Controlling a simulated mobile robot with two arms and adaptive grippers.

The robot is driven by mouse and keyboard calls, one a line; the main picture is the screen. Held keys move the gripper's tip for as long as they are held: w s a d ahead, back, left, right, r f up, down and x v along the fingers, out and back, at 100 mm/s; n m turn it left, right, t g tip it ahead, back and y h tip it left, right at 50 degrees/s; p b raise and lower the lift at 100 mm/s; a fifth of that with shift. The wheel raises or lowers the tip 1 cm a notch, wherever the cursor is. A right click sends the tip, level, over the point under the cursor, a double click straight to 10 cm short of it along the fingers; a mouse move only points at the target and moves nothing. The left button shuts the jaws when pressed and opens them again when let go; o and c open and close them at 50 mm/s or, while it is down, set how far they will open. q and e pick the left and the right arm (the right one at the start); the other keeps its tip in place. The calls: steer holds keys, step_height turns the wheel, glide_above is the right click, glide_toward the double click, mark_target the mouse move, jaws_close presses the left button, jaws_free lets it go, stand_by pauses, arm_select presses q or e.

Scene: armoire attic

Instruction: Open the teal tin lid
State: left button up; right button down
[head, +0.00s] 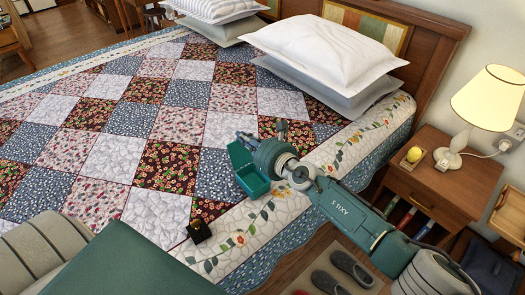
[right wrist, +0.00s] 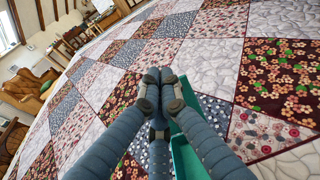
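The teal tin (head: 253,183) sits on the quilted bed near its right side, with its open inside showing. Its teal lid (head: 238,155) seems to stand raised at the tin's back left edge. My right gripper (head: 246,138) is over the tin, beside the lid; its body hides part of both. In the right wrist view the fingers of my right gripper (right wrist: 161,76) meet at their tips, with nothing visible between them. The teal tin (right wrist: 196,150) shows there behind and right of the fingers. I cannot tell whether a finger touches the lid. My left gripper is out of view.
A small black item (head: 198,230) lies on the quilt (head: 155,213) left of the tin. White pillows (head: 325,50) lie by the headboard. A nightstand (head: 440,185) with a lamp (head: 490,100) and a yellow object (head: 414,154) stands at right. Slippers (head: 340,275) are on the floor.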

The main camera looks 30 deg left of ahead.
steer(key=f+v, duration=0.1)
steer(key=v, duration=1)
steer(key=shift+d, duration=0.35)
steer(key=shift+s, duration=0.1)
